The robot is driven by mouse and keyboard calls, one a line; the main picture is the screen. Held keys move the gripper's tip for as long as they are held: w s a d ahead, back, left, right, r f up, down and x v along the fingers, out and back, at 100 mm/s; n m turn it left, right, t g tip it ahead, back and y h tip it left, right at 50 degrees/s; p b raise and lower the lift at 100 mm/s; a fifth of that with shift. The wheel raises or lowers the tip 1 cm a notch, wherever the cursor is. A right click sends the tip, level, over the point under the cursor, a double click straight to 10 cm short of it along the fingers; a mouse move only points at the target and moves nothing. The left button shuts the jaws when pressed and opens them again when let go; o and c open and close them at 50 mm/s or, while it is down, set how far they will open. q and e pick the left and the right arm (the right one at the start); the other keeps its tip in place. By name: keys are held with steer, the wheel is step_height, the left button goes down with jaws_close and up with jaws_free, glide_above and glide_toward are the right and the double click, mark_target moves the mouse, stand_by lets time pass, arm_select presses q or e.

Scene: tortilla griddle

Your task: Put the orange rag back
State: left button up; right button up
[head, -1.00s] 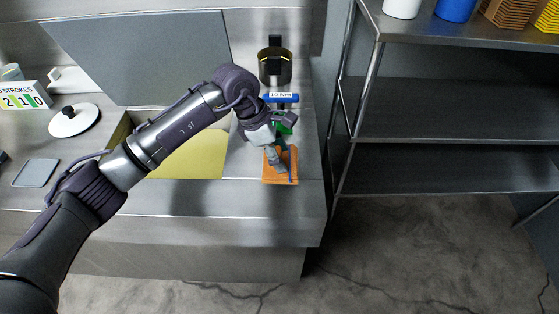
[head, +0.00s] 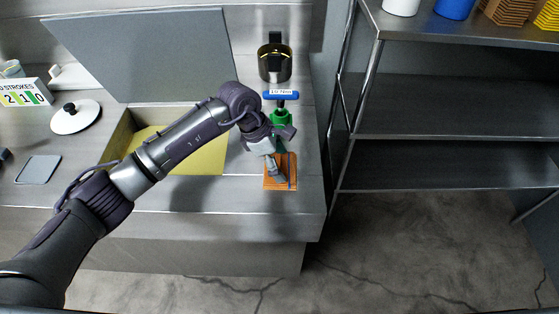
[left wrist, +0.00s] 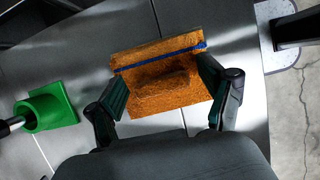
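The orange rag (head: 289,160) lies on the steel counter near its right end, in front of the green holder. In the left wrist view the rag (left wrist: 160,112) shows a raised lump in its middle and a blue stripe along its far side. My left gripper (head: 278,174) is low over the rag. In the left wrist view its fingers (left wrist: 165,75) are spread apart, one on each side of the lump. I cannot tell whether the fingertips touch the cloth. My right gripper is not in view.
A green holder (head: 281,118) with a blue-topped tool (head: 281,95) stands just behind the rag. A dark pot (head: 275,65) is farther back. A yellow surface (head: 205,150) lies to the left. A metal shelf rack (head: 440,105) stands to the right, past the counter's edge.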

arm_select(q)
steer(key=shift+r+p, duration=0.3)
steer(key=shift+w+a+r+b, duration=0.1)
steer(key=shift+a+r+b, duration=0.1)
steer(key=shift+b, duration=0.15)
steer(key=b+v, duration=0.3)
steer(key=v, duration=0.8)
steer(key=shift+r, duration=0.1)
